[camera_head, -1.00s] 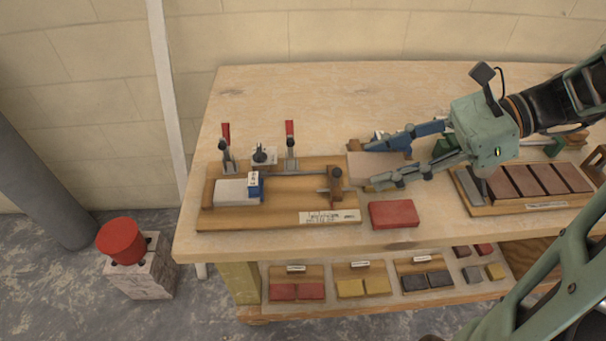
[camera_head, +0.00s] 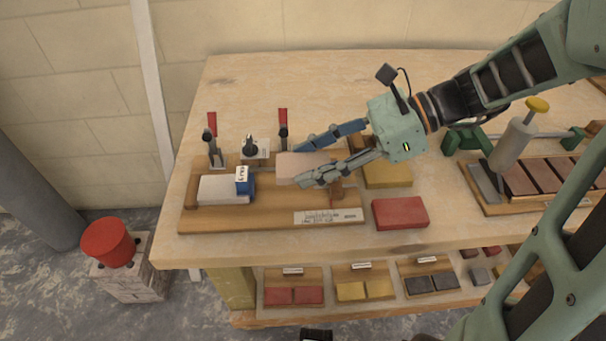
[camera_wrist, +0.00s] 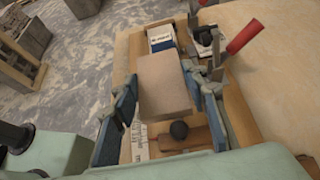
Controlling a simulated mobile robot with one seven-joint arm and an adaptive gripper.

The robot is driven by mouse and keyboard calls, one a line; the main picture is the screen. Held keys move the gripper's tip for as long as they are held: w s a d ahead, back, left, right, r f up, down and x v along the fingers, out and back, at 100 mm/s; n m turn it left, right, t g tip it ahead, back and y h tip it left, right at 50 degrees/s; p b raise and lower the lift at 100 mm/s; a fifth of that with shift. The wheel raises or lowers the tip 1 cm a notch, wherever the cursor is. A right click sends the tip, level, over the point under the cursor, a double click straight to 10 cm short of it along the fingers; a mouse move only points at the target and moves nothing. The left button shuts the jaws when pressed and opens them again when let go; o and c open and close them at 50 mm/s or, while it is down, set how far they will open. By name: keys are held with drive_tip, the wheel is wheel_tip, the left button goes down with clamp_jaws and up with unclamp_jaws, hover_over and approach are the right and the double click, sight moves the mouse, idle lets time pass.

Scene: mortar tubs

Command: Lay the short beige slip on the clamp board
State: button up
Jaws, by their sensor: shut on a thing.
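The beige slip (camera_head: 290,168) is held in my gripper (camera_head: 318,158) over the right part of the clamp board (camera_head: 270,218). In the wrist view the slip (camera_wrist: 163,84) sits between the two blue-grey fingers of my gripper (camera_wrist: 168,100). Whether its underside touches the board cannot be told. On the board's left part lies a pale block (camera_head: 222,190) with a blue-and-white labelled piece (camera_head: 244,181) at its right end. The same labelled piece (camera_wrist: 161,38) is ahead of the slip in the wrist view.
Two red-handled clamps (camera_head: 212,145) (camera_head: 283,130) stand along the board's back edge, with a black-knobbed fixture (camera_head: 251,148) between them. A red brick (camera_head: 400,212) and a yellow block (camera_head: 388,174) lie right of the board. A tray of brown slips (camera_head: 530,180) is further right.

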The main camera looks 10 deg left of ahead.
drive_tip(key=shift+w+a+f, duration=0.1)
drive_tip(key=shift+a+f, duration=0.25)
drive_tip(key=shift+f, duration=0.1)
drive_tip(key=f+b, duration=0.1)
drive_tip(key=f, duration=0.1)
drive_tip(key=a+f, duration=0.1)
drive_tip(key=shift+w+a+f+b, duration=0.15)
drive_tip(key=shift+f+b, duration=0.2)
drive_tip(key=shift+f, duration=0.35)
drive_tip(key=shift+f, duration=0.15)
drive_tip(key=o, duration=1.4)
